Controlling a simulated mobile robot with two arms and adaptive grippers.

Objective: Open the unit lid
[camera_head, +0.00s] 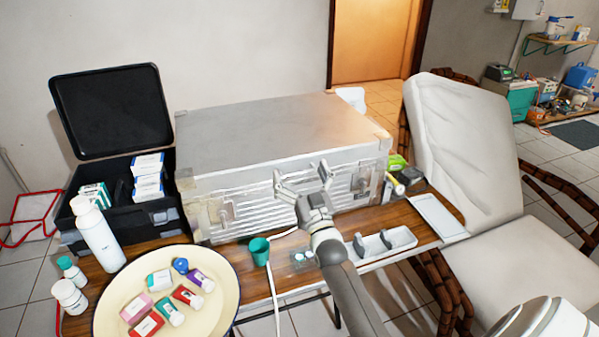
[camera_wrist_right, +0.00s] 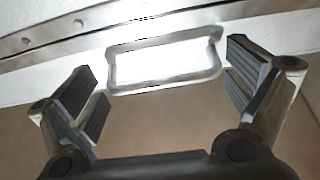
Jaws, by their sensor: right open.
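The unit is a large grey metal case (camera_head: 235,188) on the wooden table, and its flat lid (camera_head: 255,128) is down. The front face has ribbed panels and a latch plate near each end. My right gripper (camera_head: 301,173) is open and empty in front of the middle of this face. In the right wrist view, a metal handle loop (camera_wrist_right: 113,68) lies ahead of and between the spread fingers (camera_wrist_right: 165,85). A riveted metal edge strip (camera_wrist_right: 80,24) runs beyond it. I cannot tell whether a finger touches the handle. My left gripper is out of view.
A cream tray (camera_head: 108,292) with small boxes, a green cup (camera_head: 260,251) and a white organizer (camera_head: 401,237) stand on the table (camera_head: 257,291) before the case. An open black box (camera_head: 165,215) and a white bottle (camera_head: 98,235) are left. A reclining chair (camera_head: 470,150) stands right.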

